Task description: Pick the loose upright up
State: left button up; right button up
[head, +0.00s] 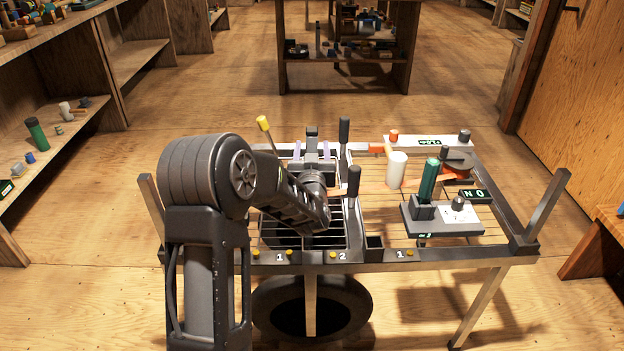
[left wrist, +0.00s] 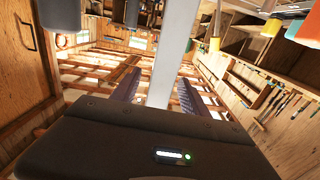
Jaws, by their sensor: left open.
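My left gripper (head: 312,151) is open over the back of the rack table, its two pale purple fingers pointing away from me. A grey upright (head: 311,134) shows between the fingers. In the left wrist view, the upright (left wrist: 174,55) is a broad pale bar running down from the top edge, between the open fingers of my left gripper (left wrist: 166,92). Its lower part is hidden behind the gripper body. I cannot tell whether either finger touches it. My right gripper is not in view.
The table's front rail (head: 375,267) carries number labels. Black-handled and yellow-tipped rods stand near my arm. A white cup (head: 397,170) and a dark block holding a green cylinder (head: 428,180) stand to the right. Slanted posts rise at the left (head: 151,205) and right (head: 545,205) ends.

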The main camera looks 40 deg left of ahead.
pick_arm(q)
jog(key=shift+c, duration=0.4)
grip_shut()
dwell(0.4)
jog(key=shift+r, duration=0.1)
dwell(0.8)
